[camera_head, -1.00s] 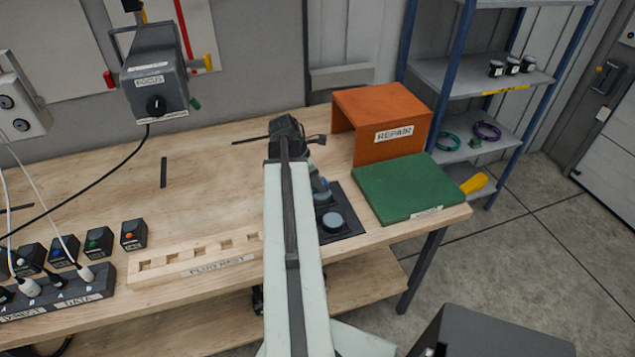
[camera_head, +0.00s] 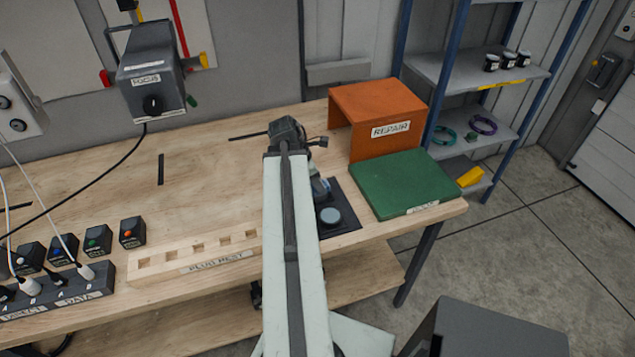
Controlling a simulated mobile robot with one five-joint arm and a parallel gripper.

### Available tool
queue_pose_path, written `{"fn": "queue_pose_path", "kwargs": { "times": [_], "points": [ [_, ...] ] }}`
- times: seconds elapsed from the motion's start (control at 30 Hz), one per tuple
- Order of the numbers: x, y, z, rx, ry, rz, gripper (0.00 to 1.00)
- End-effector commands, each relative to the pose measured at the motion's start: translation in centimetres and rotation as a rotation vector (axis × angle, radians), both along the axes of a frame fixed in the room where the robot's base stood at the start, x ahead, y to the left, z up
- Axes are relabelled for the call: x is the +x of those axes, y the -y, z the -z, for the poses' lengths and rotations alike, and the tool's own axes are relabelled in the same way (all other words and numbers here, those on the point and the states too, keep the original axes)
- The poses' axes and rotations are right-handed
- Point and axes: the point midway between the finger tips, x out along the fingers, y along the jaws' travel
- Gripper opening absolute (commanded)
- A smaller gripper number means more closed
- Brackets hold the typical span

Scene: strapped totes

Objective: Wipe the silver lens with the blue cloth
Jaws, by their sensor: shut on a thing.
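My gripper (camera_head: 316,183) is mostly hidden behind my pale arm. A small part of it shows at the arm's right side, over the dark mat. It is shut on the blue cloth (camera_head: 322,188), of which only a small bluish patch is visible. The silver lens (camera_head: 330,216) is a round grey-blue disc on the dark mat (camera_head: 347,211). The cloth is just behind the lens in the picture and appears apart from it. I cannot tell the cloth's height above the mat.
A green pad (camera_head: 404,183) and an orange REPAIR box (camera_head: 374,108) stand right of the mat. A wooden plug nest (camera_head: 190,252) lies left of my arm. A grey focus box (camera_head: 151,80) hangs at the upper left. The bench's back left is mostly clear.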

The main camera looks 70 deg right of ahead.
Motion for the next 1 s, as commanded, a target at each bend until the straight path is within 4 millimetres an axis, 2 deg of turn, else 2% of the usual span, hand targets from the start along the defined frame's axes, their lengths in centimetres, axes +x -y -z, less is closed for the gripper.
{"fn": "queue_pose_path", "kwargs": {
  "times": [0.03,0.37,0.73,1.0],
  "points": [
    [0.0,0.0,-1.3,0.0,0.0,0.0,0.07],
    [0.0,0.0,-5.1,0.0,0.0,0.0,0.07],
    [0.0,0.0,-5.2,0.0,0.0,0.0,0.07],
    [0.0,0.0,-8.0,0.0,0.0,0.0,0.07]
  ]
}}
